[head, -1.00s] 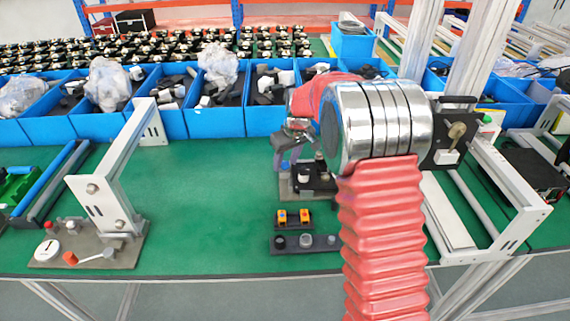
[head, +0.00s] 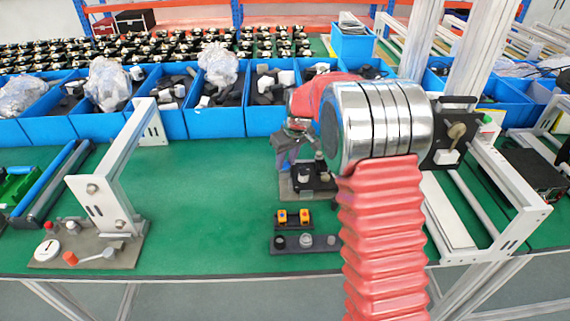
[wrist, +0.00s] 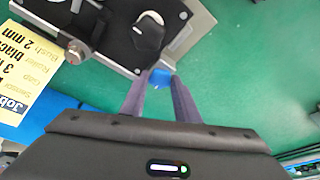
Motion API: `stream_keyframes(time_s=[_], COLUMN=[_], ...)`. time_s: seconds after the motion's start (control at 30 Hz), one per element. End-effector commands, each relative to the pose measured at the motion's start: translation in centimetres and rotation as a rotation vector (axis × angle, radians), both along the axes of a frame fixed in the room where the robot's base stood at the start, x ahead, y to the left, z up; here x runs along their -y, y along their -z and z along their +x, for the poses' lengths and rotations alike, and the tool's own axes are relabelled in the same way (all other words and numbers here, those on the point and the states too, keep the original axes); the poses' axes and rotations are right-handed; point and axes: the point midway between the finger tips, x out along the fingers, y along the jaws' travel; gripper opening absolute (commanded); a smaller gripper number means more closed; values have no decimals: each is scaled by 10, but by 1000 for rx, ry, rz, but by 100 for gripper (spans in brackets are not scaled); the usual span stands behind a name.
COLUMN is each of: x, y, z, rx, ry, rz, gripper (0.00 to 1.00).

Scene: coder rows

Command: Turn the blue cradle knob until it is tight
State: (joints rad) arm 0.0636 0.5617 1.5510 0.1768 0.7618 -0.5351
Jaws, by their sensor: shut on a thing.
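The blue knob (wrist: 160,77) shows in the wrist view at the edge of the cradle, a dark block on a grey plate (wrist: 112,30). My gripper (wrist: 160,84) is shut on the knob, one grey-purple finger on each side. In the head view my gripper (head: 287,156) points down at the left edge of the same cradle (head: 316,173). The knob is hidden or too small to make out there. I cannot tell how tight it is.
A yellow job card (wrist: 35,62) lies beside the cradle in the wrist view. A small holder with orange parts (head: 293,217) and a dark plate (head: 303,243) sit nearer the front. Blue bins (head: 215,110) line the back.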

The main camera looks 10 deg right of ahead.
Motion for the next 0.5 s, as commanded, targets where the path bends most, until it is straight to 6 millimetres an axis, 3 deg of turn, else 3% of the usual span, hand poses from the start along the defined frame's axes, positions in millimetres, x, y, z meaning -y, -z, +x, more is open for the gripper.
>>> stream_keyframes(time_s=[0.5], x=[-2], y=[0], z=[0], rx=[1], ry=[222], rz=[0], gripper=[1])
